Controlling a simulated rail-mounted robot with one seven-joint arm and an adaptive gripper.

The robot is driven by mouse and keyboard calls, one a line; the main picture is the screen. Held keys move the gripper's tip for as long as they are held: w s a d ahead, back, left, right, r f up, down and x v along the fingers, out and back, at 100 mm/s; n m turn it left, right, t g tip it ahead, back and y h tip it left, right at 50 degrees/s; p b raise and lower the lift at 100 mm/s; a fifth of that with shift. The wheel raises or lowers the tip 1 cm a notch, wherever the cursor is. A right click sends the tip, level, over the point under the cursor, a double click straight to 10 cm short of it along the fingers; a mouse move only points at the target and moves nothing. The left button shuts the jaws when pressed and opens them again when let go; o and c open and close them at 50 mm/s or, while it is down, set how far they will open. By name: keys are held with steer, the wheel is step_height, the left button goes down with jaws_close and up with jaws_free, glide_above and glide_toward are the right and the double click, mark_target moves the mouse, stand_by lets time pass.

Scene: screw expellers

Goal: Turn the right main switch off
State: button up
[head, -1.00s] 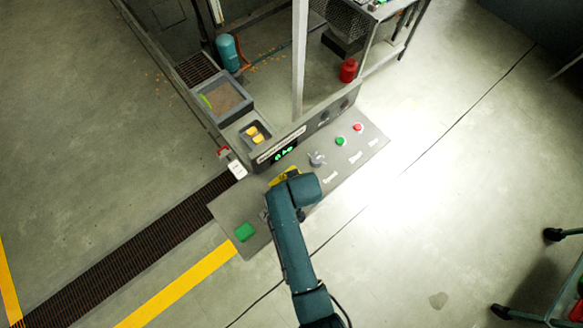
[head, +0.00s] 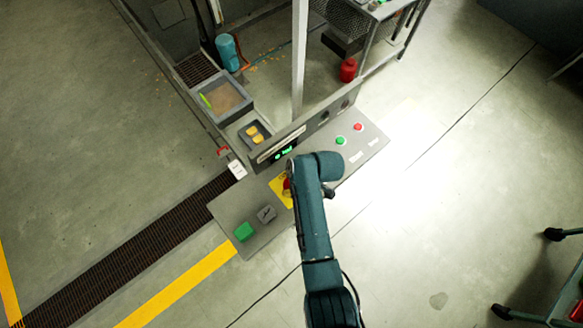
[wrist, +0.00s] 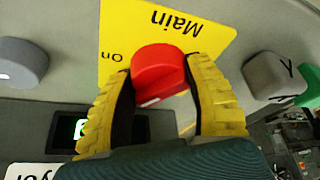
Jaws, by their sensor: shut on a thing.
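The main switch is a red knob (wrist: 160,75) on a yellow plate (wrist: 195,30) marked "Main" and "On"; the text is upside down in the wrist view. My gripper (wrist: 160,68) has a yellow ridged finger on each side of the red knob and is shut on it. In the head view the red knob (head: 287,185) and yellow plate (head: 277,190) show just left of my arm, which partly covers them. The fingertips are hidden there. A small display (head: 283,154) on the panel is lit green.
A grey knob (head: 266,214) and a green block-like button (head: 244,231) sit left of the plate. Green (head: 340,141) and red (head: 358,127) buttons sit to its right. A post (head: 299,60) rises behind the panel. The floor in front is clear.

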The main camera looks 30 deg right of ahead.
steer(key=n+g+b, duration=0.1)
steer(key=n+b, duration=0.1)
steer(key=n, duration=0.1)
steer(key=shift+w+f+n+y, duration=0.1)
steer(key=shift+f+n+y, duration=0.05)
steer(key=shift+n+y, duration=0.25)
steer(key=shift+n+g+y+b, duration=0.3)
steer(key=shift+n+g+b, duration=0.4)
steer(key=shift+n+b, duration=0.65)
steer(key=shift+n, duration=0.35)
steer(key=o, duration=1.2)
steer(key=v, duration=1.2)
steer(key=shift+a, duration=0.15)
